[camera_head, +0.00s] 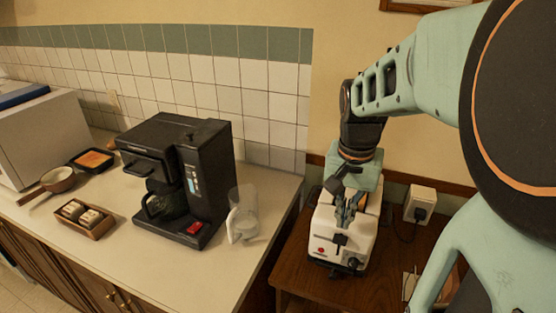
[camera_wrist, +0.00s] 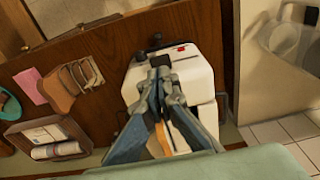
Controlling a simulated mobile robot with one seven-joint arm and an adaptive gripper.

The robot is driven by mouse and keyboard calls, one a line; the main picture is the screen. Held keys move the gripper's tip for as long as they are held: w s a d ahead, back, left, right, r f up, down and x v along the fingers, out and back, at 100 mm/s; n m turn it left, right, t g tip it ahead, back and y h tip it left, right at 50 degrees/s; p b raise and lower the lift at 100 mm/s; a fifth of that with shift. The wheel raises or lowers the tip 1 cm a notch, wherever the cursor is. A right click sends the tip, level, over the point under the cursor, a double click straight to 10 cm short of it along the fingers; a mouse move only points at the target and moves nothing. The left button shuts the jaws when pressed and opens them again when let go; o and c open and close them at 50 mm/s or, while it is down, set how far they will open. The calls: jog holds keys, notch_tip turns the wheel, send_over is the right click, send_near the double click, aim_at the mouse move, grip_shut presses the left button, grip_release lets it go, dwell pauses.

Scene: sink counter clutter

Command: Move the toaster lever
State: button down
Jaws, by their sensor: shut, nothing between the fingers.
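The white toaster (camera_head: 325,250) stands on a brown wooden side table right of the counter. Its front carries a dark lever (camera_head: 340,240), a red button and a dark knob. My gripper (camera_head: 343,222) points down at the toaster's front end, with its fingertips close together just above the lever. In the wrist view the toaster (camera_wrist: 200,75) lies under my gripper (camera_wrist: 160,75), whose fingertips meet near the dark lever part. I cannot tell whether they touch it. Nothing is held. My fingers partly hide the toaster's top and slot.
A black coffee maker (camera_head: 205,170) and a clear pitcher (camera_head: 242,215) stand on the counter left of the toaster. A wall outlet with a plug (camera_head: 420,208) is behind right. A wooden holder (camera_wrist: 75,82) and a tray (camera_wrist: 45,137) share the table.

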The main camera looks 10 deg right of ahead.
aim_at(339, 242)
jog(key=f+b, duration=0.2)
jog(key=f, duration=0.1)
jog(key=f+b, duration=0.1)
jog(key=f, duration=0.1)
jog(key=shift+w+d, duration=0.15)
jog(key=shift+w, duration=0.1)
jog(key=shift+r, duration=0.1)
notch_tip(339, 242, down, 6)
jog(key=b, duration=0.4)
jog(key=shift+b, duration=0.35)
jog(key=shift+s+r, duration=0.1)
jog(key=shift+s+a+r+p, duration=0.25)
jog(key=shift+s+a+p, duration=0.2)
jog(key=shift+s, duration=0.15)
jog(key=shift+s+a+r+p, duration=0.2)
jog(key=shift+s+a+p, duration=0.15)
jog(key=shift+s, duration=0.2)
